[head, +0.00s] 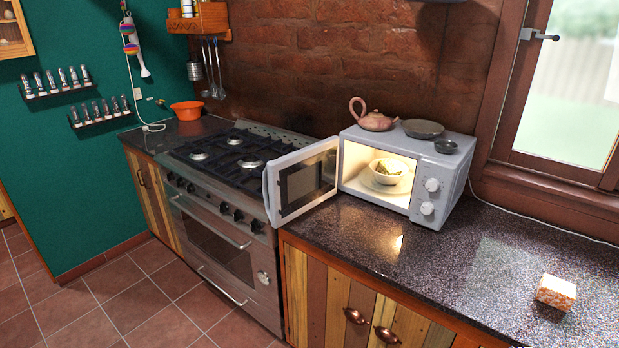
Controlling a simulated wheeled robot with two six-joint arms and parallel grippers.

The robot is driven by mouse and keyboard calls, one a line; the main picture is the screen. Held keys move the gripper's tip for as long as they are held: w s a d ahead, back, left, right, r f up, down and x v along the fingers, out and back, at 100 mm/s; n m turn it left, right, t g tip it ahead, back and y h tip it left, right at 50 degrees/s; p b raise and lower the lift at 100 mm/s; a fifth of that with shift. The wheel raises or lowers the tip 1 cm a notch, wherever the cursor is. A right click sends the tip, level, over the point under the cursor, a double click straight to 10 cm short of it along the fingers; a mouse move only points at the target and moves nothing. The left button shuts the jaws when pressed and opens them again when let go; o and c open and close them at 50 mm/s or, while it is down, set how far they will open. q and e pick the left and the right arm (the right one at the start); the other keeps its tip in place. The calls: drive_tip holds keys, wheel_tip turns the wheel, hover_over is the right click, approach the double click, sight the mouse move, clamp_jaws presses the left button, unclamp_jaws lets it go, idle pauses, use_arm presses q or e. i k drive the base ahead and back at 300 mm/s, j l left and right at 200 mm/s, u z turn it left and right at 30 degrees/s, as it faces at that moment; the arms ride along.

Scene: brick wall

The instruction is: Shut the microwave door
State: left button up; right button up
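The white microwave (448,172) stands on the dark speckled counter, right of the stove. Its door (303,179) is hinged on the left and stands wide open, swung out to the left past the counter's front edge near the stove. The lit inside shows a white bowl (390,170) with greenish food in it. Two round knobs are on the front panel at the right. Neither of my grippers shows in the head view.
A teapot (372,118), a dark plate (423,128) and a small dark bowl (446,146) sit on top of the microwave. A patterned box (556,292) is on the counter (440,262) at the right. The stove (225,215) is left of the door. The counter before the microwave is clear.

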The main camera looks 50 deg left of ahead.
sight(297, 184)
drive_tip(key=k+j, duration=0.1)
drive_tip(key=j, duration=0.45)
drive_tip(key=k+j, duration=0.1)
drive_tip(key=j, duration=0.95)
drive_tip(key=k+j, duration=0.15)
drive_tip(key=j, duration=0.4)
drive_tip(key=k+j, duration=0.1)
drive_tip(key=j, duration=0.45)
drive_tip(key=k+j, duration=0.1)
drive_tip(key=j, duration=0.45)
drive_tip(key=k+j, duration=0.1)
drive_tip(key=j, duration=0.95)
drive_tip(key=k+z, duration=0.05)
